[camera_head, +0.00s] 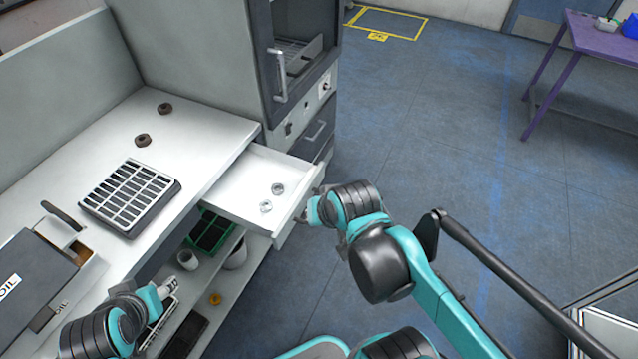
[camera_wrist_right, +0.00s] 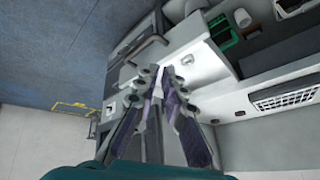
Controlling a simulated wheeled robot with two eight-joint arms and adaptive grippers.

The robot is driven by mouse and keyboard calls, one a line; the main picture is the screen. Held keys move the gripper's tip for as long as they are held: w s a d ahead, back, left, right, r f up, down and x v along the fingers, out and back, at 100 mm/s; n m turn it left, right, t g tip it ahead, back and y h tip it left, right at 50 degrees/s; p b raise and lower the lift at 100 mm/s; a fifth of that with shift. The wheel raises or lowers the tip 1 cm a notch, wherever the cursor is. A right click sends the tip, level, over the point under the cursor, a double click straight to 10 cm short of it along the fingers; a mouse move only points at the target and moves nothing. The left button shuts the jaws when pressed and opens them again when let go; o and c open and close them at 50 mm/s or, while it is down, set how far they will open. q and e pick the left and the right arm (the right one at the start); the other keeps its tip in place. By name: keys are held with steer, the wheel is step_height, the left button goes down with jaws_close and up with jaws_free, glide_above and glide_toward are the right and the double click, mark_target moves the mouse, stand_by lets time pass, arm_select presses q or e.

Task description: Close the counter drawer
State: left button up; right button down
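The white counter drawer (camera_head: 240,195) is pulled out from the counter. Two small metal rings (camera_head: 278,189) lie loose inside it. My right gripper (camera_head: 303,216) is at the outer side of the drawer's front panel. In the right wrist view its two fingers (camera_wrist_right: 159,76) point at the drawer (camera_wrist_right: 195,68), with their tips close together. I cannot tell whether they hold a handle or touch the panel. My left gripper (camera_head: 168,288) is at the lower left, beside the counter's front and away from the drawer.
The counter (camera_head: 200,125) carries a slotted tray (camera_head: 130,195), two brown rings (camera_head: 143,140) and a dark case (camera_head: 35,285). A green crate (camera_head: 210,232) and white cups (camera_head: 188,260) stand on the shelf below. A tall cabinet (camera_head: 300,75) adjoins the drawer.

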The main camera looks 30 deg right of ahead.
steer(key=w+d+f+m+g+y+p, duration=0.15)
steer(key=w+d+m+p, duration=0.25)
steer(key=w+d+m, duration=0.6)
steer(key=w+d+f+m+g+y+p, duration=0.1)
steer(key=w+d+f+m+g+p, duration=0.2)
steer(key=d+m, duration=0.75)
steer(key=w+a+f+m+t+b, duration=0.1)
steer(key=w+a+f+m+b, duration=0.2)
steer(key=w+a+f, duration=0.3)
steer(key=shift+w+a+f+m, duration=0.2)
steer(key=shift+a+f+m, duration=0.6)
steer(key=shift+f, duration=1.1)
steer(key=shift+a+n+t, duration=0.25)
